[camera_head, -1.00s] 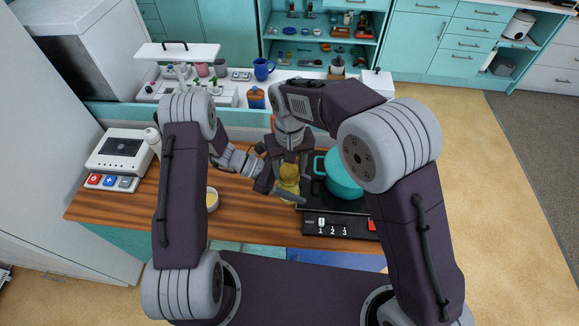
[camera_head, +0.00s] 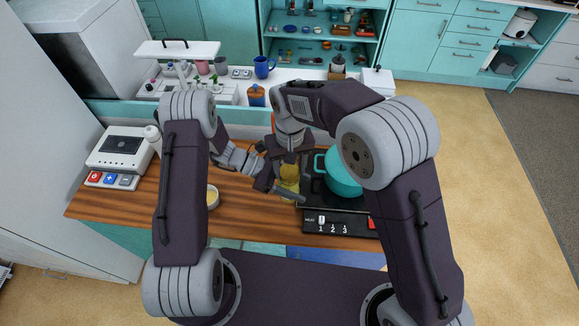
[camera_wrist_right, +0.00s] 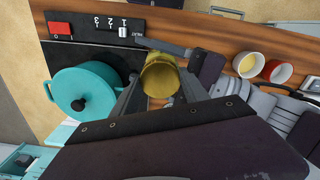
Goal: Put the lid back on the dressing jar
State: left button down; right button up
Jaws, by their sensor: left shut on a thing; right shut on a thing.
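The dressing jar (camera_head: 289,185), yellow-olive, stands near the front of the wooden counter, left of the hob; it also shows in the right wrist view (camera_wrist_right: 166,62). My left gripper (camera_head: 287,192) reaches in from the left and is shut on the jar's body. My right gripper (camera_head: 289,166) points down directly above the jar. It is shut on what looks like the olive lid (camera_wrist_right: 158,83), whose round face shows between its fingers in the wrist view. The lid appears in line with the jar; whether they touch is hidden.
A teal pot (camera_head: 343,180) stands on the black hob (camera_head: 318,203) close right of the jar. A bowl with yellow contents (camera_head: 212,197) is to the left, and a red bowl (camera_wrist_right: 277,71) shows in the wrist view. A white appliance (camera_head: 122,150) sits far left.

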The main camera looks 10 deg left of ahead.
jog(key=shift+s+d+f, duration=0.1)
jog(key=shift+d+f, duration=0.05)
jog(key=shift+f, duration=0.2)
jog(key=shift+r, duration=0.25)
jog(key=shift+s+r, duration=0.15)
jog(key=shift+s, duration=0.1)
dwell(0.6)
jog(key=shift+a+f, duration=0.2)
jog(key=shift+f, duration=0.35)
jog(key=shift+r, duration=0.1)
dwell(0.6)
jog(key=shift+w+r, duration=0.1)
jog(key=shift+r, duration=0.1)
jog(key=shift+w+r, duration=0.1)
jog(key=shift+r, duration=0.1)
dwell(0.9)
